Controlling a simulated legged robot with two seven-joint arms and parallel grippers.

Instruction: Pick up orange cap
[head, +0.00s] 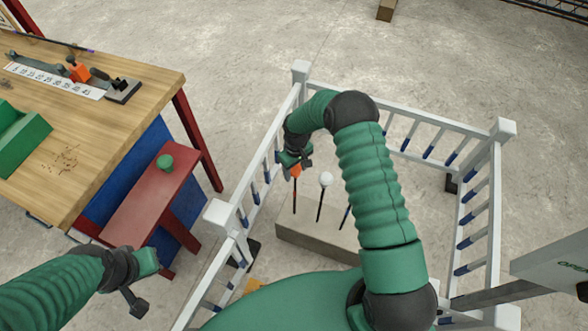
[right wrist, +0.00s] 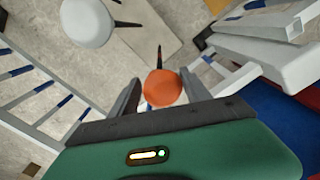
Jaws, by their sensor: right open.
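The orange cap (head: 295,171) sits on top of a thin dark rod that stands up from the concrete block (head: 318,243). My right gripper (head: 297,163) is at the cap from above. In the right wrist view the cap (right wrist: 161,88) is between the two fingers (right wrist: 160,92), which stand apart on either side of it. A white cap (head: 326,179) sits on the neighbouring rod and shows larger in the right wrist view (right wrist: 87,22). My left gripper (head: 138,285) is at the lower left, away from the block; its jaws are unclear.
A white railing (head: 450,128) with blue-marked bars surrounds the block. At the left stand a wooden workbench (head: 130,85) with tools and a green bin (head: 20,140), and a red bench (head: 150,198) with a green cap (head: 165,162). Another rod (head: 345,218) is partly hidden by my right arm.

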